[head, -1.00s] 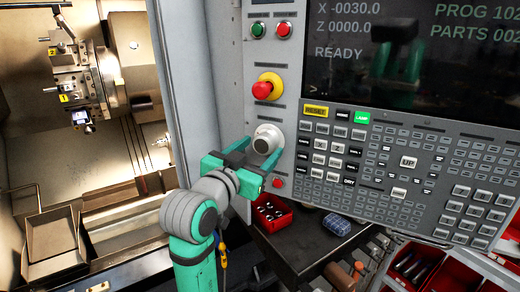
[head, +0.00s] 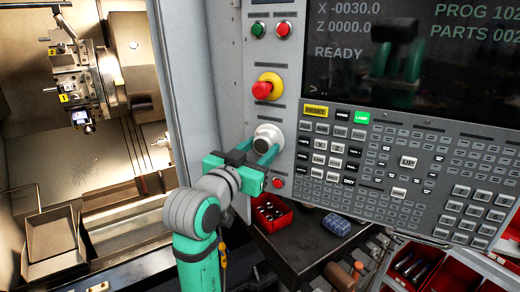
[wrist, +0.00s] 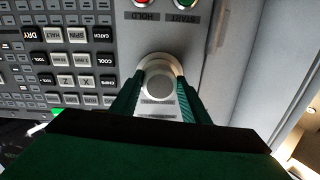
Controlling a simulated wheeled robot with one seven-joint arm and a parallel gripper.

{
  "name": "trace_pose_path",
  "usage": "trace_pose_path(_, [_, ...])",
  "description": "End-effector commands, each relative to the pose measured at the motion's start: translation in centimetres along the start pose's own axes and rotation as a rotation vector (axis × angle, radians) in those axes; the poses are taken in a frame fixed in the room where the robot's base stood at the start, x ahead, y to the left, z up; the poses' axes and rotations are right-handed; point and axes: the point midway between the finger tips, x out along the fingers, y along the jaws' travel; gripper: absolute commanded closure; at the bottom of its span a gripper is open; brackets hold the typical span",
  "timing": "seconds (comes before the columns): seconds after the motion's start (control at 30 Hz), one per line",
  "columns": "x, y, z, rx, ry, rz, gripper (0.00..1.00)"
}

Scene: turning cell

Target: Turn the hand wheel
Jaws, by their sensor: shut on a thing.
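The hand wheel (head: 268,139) is a round pale knob with a grey centre on the grey control panel, below the red emergency button. It also shows in the wrist view (wrist: 158,86), upside down, between the fingers. My gripper (head: 264,150) is at the wheel from below left, and its two green fingers lie on either side of it. In the wrist view my gripper (wrist: 158,98) is shut on the wheel's sides. The finger contact at the far rim is partly hidden.
The red emergency button (head: 263,88) on its yellow base sits just above the wheel. A keypad (head: 365,165) lies to the right, and a small red button (head: 278,182) sits below. A red bin (head: 271,213) stands on the dark bench underneath.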

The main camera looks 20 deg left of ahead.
Motion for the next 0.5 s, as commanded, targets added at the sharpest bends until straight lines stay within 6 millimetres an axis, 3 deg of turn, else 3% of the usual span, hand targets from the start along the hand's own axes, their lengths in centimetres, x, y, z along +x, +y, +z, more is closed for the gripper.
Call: trace_pose_path(0.5, [0.02, 0.32, -0.05, -0.424, -0.01, 0.005, 0.81])
